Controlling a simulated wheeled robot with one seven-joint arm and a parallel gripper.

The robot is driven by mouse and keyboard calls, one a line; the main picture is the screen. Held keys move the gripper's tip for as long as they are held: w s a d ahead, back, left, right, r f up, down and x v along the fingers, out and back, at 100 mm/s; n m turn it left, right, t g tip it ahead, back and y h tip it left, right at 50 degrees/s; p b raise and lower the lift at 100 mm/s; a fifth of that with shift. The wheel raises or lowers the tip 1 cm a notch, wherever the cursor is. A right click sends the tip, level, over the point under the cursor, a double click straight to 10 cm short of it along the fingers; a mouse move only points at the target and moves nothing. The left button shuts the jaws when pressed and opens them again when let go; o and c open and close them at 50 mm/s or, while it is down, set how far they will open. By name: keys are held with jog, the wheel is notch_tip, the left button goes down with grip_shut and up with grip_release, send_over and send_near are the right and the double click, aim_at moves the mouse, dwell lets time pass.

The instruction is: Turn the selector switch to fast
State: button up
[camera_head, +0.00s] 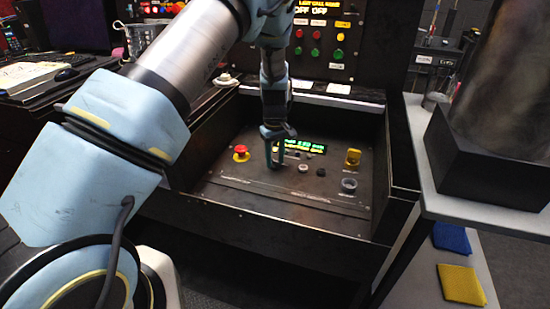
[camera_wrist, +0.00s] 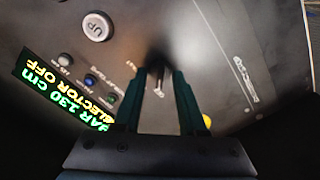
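The selector switch (camera_wrist: 158,76) shows as a small dark knob with a pale lower part in the wrist view, on the dark sloped panel (camera_head: 240,188). My gripper (camera_wrist: 158,74) points at the panel with its two dark green fingers apart, one on each side of the switch. I see gaps beside the knob; contact with it cannot be told. In the head view my gripper (camera_head: 276,163) is low over the panel's left middle and hides the switch. The lit display (camera_wrist: 62,92) reads "BAR 130 cm" and "SELECTOR OFF"; it also shows in the head view (camera_head: 305,147).
A red button on yellow (camera_head: 241,153) is left of my gripper. Raised dark side walls (camera_head: 405,150) border the panel.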

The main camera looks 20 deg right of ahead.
grip_shut()
dwell(0.3)
jog(key=shift+m, duration=0.3)
jog(key=m+b, duration=0.1)
jog(key=m, duration=0.2)
jog(key=shift+m, duration=0.3)
jog(key=m+b, duration=0.1)
jog(key=m, duration=0.3)
jog(key=shift+m, duration=0.3)
jog(key=m+b, duration=0.1)
jog(key=m, duration=0.3)
jog(key=shift+m, duration=2.5)
